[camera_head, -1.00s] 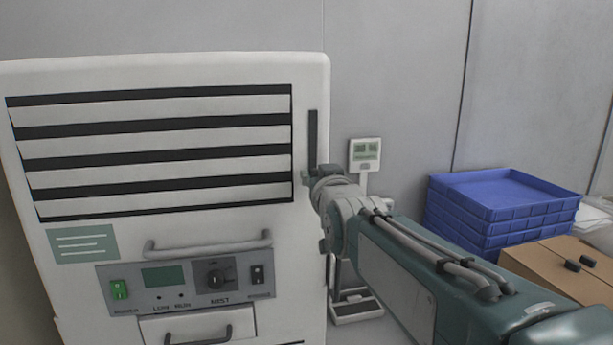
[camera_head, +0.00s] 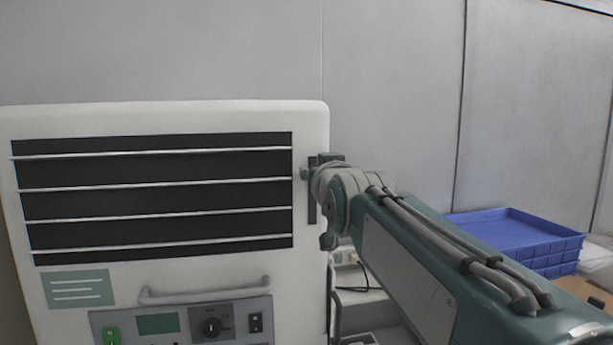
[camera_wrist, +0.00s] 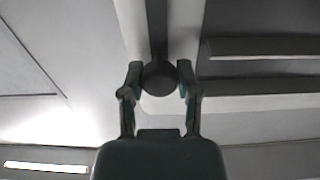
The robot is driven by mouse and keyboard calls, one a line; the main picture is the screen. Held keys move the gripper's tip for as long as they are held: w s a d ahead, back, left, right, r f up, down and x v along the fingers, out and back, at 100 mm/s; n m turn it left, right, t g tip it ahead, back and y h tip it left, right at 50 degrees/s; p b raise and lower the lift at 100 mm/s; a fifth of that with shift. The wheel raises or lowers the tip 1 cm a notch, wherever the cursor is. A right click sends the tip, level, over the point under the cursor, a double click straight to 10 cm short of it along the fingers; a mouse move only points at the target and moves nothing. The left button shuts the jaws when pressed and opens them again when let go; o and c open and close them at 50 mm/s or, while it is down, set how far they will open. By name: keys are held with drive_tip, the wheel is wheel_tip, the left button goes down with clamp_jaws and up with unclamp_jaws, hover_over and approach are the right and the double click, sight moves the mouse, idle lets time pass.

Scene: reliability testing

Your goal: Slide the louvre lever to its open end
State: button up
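The louvre lever's dark round knob (camera_wrist: 160,79) sits between my fingertips in the wrist view, with its dark slot (camera_wrist: 157,25) running behind it. My gripper (camera_wrist: 160,76) has a finger against each side of the knob. In the head view my gripper (camera_head: 314,168) is at the upper part of the slot (camera_head: 312,208), right of the louvres, and hides the knob. The louvre slats (camera_head: 160,185) show as thin light edges with wide dark gaps, so the louvres stand open. They also show in the wrist view (camera_wrist: 262,48).
The white cabinet (camera_head: 225,116) has a handle (camera_head: 205,290) and control panel (camera_head: 180,322) below the louvres. Blue trays (camera_head: 515,232) are stacked at the right. A grey wall is behind.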

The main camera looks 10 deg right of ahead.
drive_tip(key=shift+o, duration=1.2)
drive_tip(key=shift+a, duration=0.1)
drive_tip(key=s, duration=1.2)
drive_tip(key=shift+f, duration=0.15)
drive_tip(key=s+f+g, duration=0.4)
drive_tip(key=s+f, duration=0.1)
drive_tip(key=f, duration=0.6)
drive_tip(key=s+f+g, duration=0.4)
drive_tip(key=s+f, duration=0.1)
drive_tip(key=f, duration=0.6)
drive_tip(key=s+f+g, duration=0.4)
drive_tip(key=s+f, duration=0.1)
drive_tip(key=f, duration=0.6)
drive_tip(key=shift+s, duration=0.3)
